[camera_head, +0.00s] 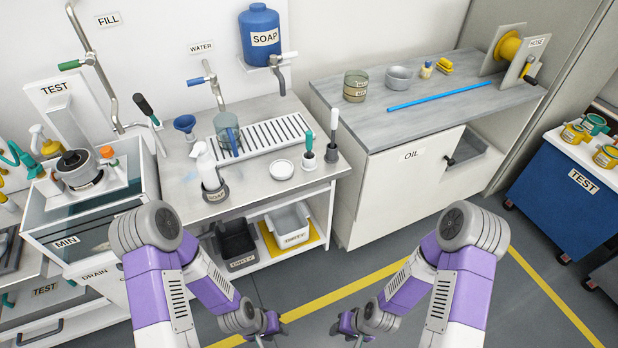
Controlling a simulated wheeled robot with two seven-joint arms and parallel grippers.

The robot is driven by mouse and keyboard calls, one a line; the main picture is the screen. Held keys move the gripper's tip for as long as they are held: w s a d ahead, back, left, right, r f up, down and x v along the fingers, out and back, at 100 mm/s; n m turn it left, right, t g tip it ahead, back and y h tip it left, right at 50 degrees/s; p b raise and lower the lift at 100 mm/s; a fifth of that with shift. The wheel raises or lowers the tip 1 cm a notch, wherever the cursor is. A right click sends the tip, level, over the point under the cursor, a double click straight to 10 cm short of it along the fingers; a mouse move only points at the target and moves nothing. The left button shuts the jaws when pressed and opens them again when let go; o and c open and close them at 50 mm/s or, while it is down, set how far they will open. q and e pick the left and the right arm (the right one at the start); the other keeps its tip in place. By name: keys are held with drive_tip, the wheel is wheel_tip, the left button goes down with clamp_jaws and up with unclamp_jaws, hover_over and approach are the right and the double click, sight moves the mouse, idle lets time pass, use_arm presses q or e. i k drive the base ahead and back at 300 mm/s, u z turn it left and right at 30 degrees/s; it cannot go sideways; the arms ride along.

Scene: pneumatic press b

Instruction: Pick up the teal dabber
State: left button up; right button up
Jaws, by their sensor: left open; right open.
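My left gripper (268,326) is open and empty, low in front of the counter. My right gripper (346,325) is open and empty, low and further right. Both are well apart from the dabber, which stands above and beyond them in the picture.
A white-handled tool (334,120) stands close right of the dabber. A soap spray bottle (206,165) stands further left. The oil cabinet (405,185) is to the right.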

sight(308, 134)
drive_tip(key=u, duration=0.3)
drive_tip(key=k, duration=0.3)
drive_tip(key=z, duration=1.2)
drive_tip(key=i, duration=0.75)
